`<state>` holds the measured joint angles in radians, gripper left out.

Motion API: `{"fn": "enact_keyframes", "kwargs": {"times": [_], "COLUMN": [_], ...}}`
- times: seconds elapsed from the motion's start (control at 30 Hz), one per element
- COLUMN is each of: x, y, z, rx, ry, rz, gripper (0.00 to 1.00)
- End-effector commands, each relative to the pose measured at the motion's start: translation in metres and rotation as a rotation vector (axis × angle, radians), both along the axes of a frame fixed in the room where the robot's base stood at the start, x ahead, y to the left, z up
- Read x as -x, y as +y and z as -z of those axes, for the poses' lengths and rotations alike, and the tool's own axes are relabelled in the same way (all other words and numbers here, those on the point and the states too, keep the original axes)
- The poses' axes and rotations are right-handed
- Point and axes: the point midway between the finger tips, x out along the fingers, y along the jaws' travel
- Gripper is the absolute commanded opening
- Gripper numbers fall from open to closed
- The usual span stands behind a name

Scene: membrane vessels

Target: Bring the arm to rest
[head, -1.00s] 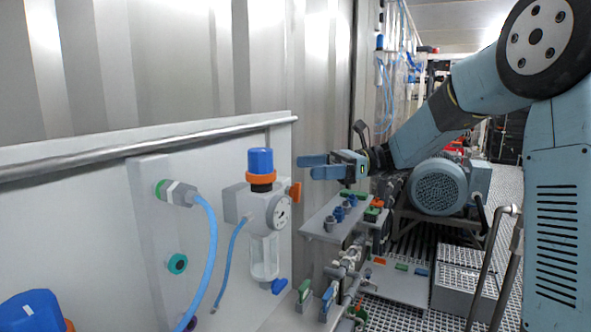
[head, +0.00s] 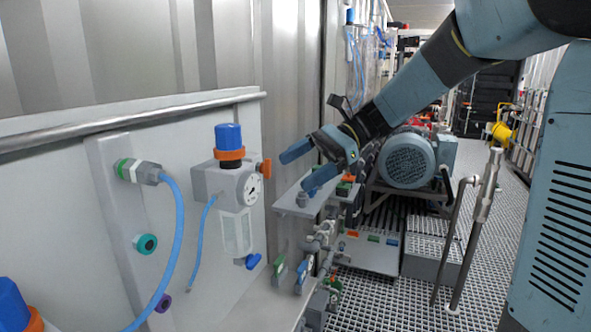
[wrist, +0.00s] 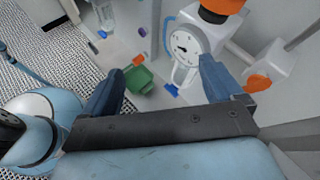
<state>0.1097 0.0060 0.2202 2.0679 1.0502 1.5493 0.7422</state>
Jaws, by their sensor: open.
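My gripper (head: 304,166) is open and empty, its two blue fingers spread apart. In the head view it hangs in the air in front of the corrugated wall, to the right of the filter regulator (head: 232,185) with its blue knob and orange collar. My arm reaches down to it from the upper right. In the wrist view my gripper (wrist: 162,92) shows both blue fingers, with the round gauge (wrist: 186,46) of the regulator beyond them. I see nothing between the fingers.
A grey shelf (head: 291,200) with small fittings lies just below my gripper. A blue hose (head: 178,240) loops on the white panel at left. A motor (head: 406,160) stands at right behind upright metal pipes (head: 474,235). Grating floor (head: 400,300) is open at lower right.

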Motion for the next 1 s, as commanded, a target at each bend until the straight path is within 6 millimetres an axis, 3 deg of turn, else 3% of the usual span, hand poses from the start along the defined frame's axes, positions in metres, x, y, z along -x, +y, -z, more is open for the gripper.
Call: {"fn": "enact_keyframes", "kwargs": {"times": [0.2,0.5,0.8,1.0], "x": [0.046,0.094,0.132,0.149], "y": [-0.037,-0.102,-0.173,-0.207], "z": [0.021,0.043,0.053,0.055], "rx": [0.218,0.507,0.790,0.935], "ry": [-0.297,-0.687,-1.044,-1.211], "rz": [-0.068,-0.221,-0.441,-0.582], "gripper": [0.93,0.93,0.93,0.93]}}
